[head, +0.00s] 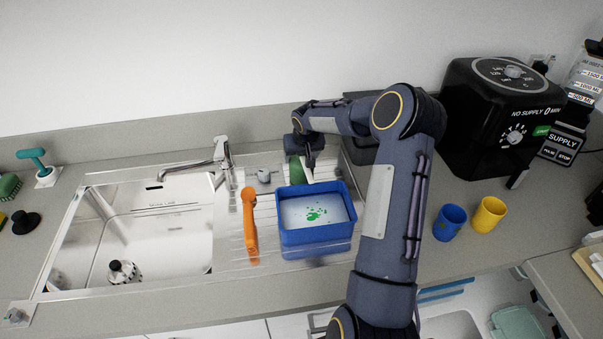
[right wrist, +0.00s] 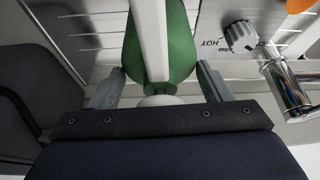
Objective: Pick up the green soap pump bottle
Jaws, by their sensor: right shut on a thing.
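The green soap pump bottle (head: 295,170) stands behind the blue basin on the drainboard, partly hidden by my right gripper (head: 309,158). In the right wrist view the green body (right wrist: 184,48) lies beyond the fingers, with its white pump spout (right wrist: 150,40) across it. My right gripper (right wrist: 158,88) is shut on the bottle near its white top, with one finger on each side. I cannot tell whether the bottle touches the drainboard. My left gripper is not in view.
The blue basin (head: 284,238) with green bits inside stands just in front. An orange tool (head: 250,222) lies left of it, by the sink (head: 165,240) and faucet (head: 224,158). A black air fryer (head: 470,130), blue cup (head: 449,222) and yellow cup (head: 489,214) stand right.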

